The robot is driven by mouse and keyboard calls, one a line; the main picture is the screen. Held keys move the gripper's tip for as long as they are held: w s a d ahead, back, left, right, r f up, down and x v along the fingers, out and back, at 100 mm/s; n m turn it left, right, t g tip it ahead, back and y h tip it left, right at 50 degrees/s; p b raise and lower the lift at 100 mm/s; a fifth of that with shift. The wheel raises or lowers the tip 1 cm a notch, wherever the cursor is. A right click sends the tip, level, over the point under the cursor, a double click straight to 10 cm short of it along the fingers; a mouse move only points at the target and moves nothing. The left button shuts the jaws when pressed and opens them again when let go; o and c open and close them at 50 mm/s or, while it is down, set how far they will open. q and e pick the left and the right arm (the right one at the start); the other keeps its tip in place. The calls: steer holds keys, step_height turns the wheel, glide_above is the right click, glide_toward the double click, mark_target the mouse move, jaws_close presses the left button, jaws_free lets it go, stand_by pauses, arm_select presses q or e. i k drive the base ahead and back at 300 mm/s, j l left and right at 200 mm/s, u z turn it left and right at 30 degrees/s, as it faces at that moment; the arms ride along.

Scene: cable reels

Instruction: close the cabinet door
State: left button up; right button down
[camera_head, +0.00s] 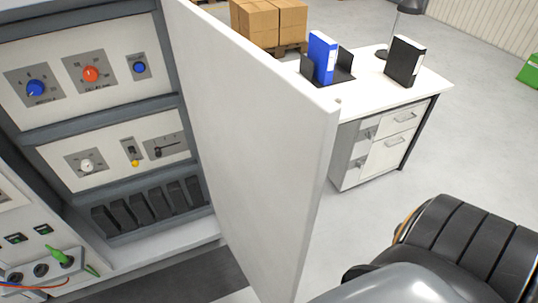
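The white cabinet door (255,130) stands wide open in the middle of the head view, hinged on the cabinet's right side and swung out toward me. The cabinet (100,130) fills the left of the view, with its inside exposed: grey frame, white panels with blue and orange knobs, switches, a dial and a row of black modules. No gripper shows. Dark and grey parts at the lower right look like my own arm; they lie to the right of the door, and I cannot tell whether they touch it.
A white desk (431,82) with drawers stands behind the door at the right, bearing a blue binder (323,58), a black binder (405,62) and a lamp. Cardboard boxes (268,22) sit on a pallet behind. A green plug (60,257) and cables are at lower left. Grey floor is clear at right.

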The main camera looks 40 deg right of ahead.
mark_target(265, 136)
steer(key=l+u, duration=0.1)
steer(key=l, duration=0.3)
steer(key=k+l+u, duration=0.1)
steer(key=l, duration=0.35)
steer(key=k+l+u, duration=0.1)
steer(key=l, duration=0.3)
steer(key=k+l+u, duration=0.1)
steer(key=l, duration=0.3)
steer(key=k+l+u, duration=0.1)
steer(key=l, duration=0.3)
steer(key=k, duration=0.05)
